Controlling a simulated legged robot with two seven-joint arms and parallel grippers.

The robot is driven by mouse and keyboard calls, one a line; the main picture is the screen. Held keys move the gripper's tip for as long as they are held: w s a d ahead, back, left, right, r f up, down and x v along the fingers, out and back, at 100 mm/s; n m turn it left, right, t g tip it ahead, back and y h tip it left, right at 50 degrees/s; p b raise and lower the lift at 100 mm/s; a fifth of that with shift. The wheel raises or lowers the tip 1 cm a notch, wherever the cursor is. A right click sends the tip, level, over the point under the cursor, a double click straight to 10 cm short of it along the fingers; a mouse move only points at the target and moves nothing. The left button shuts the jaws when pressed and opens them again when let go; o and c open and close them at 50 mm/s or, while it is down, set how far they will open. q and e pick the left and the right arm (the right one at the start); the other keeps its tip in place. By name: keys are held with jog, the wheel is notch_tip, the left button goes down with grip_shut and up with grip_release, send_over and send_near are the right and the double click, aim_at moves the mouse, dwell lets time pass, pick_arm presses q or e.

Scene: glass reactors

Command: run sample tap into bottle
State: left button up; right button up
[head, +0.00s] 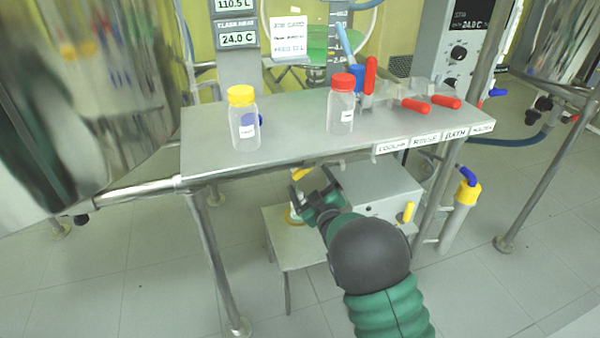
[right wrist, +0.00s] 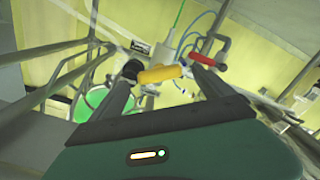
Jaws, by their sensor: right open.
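A yellow tap handle (head: 301,173) shows under the steel shelf. In the right wrist view the yellow handle (right wrist: 160,74) lies across the gap between my fingers; I cannot tell whether they touch it. My right gripper (head: 313,192) is open below the shelf, at the handle. A small whitish item with a yellow ring (head: 292,217) sits on the low stand, partly hidden by my gripper; I cannot tell if it is a bottle. On the shelf stand a clear bottle with a yellow cap (head: 243,124) and one with a red cap (head: 341,108), both upright. My left gripper is not in view.
The steel shelf (head: 215,160) spans above my right gripper. A grey box (head: 375,188) stands right of it, on the low stand (head: 275,235). Red-handled valves (head: 416,104) sit on the shelf. A large shiny vessel (head: 100,90) fills the left. The front floor is clear.

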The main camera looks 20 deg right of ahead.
jog(key=w+b, duration=0.1)
jog(key=w, duration=0.2)
jog(key=w+b, duration=0.1)
jog(key=w, duration=0.3)
jog(key=shift+w+a+f+b, duration=0.1)
jog(key=shift+f+b, duration=0.1)
jog(key=shift+b, duration=0.2)
jog(key=shift+w+r, duration=0.15)
jog(key=shift+w, duration=0.2)
jog(key=c, duration=1.4)
jog(key=shift+r+m+p, duration=0.1)
jog(key=shift+m+p, duration=1.6)
jog(key=shift+p, duration=0.05)
jog(key=shift+m+p, duration=0.75)
jog(key=shift+m, duration=0.25)
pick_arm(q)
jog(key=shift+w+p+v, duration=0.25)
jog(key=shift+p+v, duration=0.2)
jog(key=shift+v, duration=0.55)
pick_arm(e)
jog(key=shift+s+a+f+m, duration=0.1)
jog(key=shift+f+m, duration=0.1)
jog(key=shift+m, duration=0.5)
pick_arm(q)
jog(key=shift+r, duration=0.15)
pick_arm(e)
jog(key=o, duration=1.4)
